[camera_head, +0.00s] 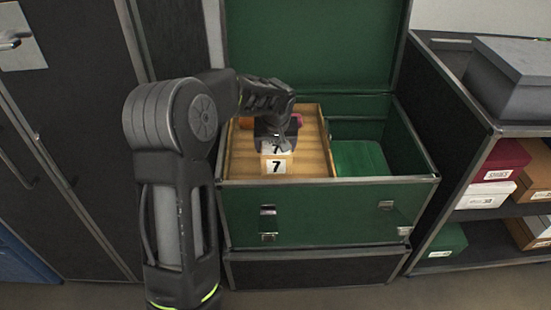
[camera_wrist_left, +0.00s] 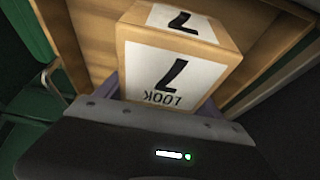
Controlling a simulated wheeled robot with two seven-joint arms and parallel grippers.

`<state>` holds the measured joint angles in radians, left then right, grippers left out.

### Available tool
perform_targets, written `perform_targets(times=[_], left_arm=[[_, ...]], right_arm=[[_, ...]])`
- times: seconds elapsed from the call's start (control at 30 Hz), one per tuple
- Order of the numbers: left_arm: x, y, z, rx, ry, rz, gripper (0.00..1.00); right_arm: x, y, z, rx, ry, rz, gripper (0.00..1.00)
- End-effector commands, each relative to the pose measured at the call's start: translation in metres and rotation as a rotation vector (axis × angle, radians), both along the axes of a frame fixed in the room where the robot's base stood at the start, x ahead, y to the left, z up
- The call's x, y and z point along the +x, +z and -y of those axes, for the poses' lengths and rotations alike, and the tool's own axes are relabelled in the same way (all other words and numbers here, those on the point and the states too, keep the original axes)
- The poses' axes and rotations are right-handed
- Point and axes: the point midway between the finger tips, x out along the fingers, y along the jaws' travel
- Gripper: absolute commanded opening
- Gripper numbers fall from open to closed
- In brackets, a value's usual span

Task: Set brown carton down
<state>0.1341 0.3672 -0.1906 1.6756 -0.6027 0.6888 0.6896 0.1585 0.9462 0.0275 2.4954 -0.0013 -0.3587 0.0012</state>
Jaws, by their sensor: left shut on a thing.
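In the head view the carton (camera_head: 290,163) is partly hidden by my left gripper (camera_head: 277,135). My left gripper (camera_wrist_left: 150,95) is shut on the carton. The carton is over or in a wooden tray (camera_head: 316,118) in the left part of an open green trunk (camera_head: 310,215). I cannot tell whether the carton touches the tray floor. My right gripper is in neither view.
The trunk's right part holds a green block-like thing (camera_head: 360,158). An orange thing (camera_head: 245,122) shows behind my gripper in the tray. A dark shelf (camera_head: 485,125) with several boxes stands at the right, and a grey box (camera_head: 512,80) is on top.

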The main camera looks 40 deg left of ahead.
Motion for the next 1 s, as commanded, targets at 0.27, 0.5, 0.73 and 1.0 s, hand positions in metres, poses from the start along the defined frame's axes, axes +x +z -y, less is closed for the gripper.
perform_targets(times=[0.27, 0.5, 0.73, 1.0], left_arm=[[0.000, -0.020, 0.000, -0.001, -0.001, -0.003, 0.22], [0.000, -0.049, 0.000, 0.000, 0.000, 0.000, 0.22], [0.000, -0.049, 0.000, 0.000, 0.000, 0.001, 0.22], [0.000, -0.053, 0.000, 0.000, 0.000, 0.000, 0.85]], right_arm=[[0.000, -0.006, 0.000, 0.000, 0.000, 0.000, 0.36], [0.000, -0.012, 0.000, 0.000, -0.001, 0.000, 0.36], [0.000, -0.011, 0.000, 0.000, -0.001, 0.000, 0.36], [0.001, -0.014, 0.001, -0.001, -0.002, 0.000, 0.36]])
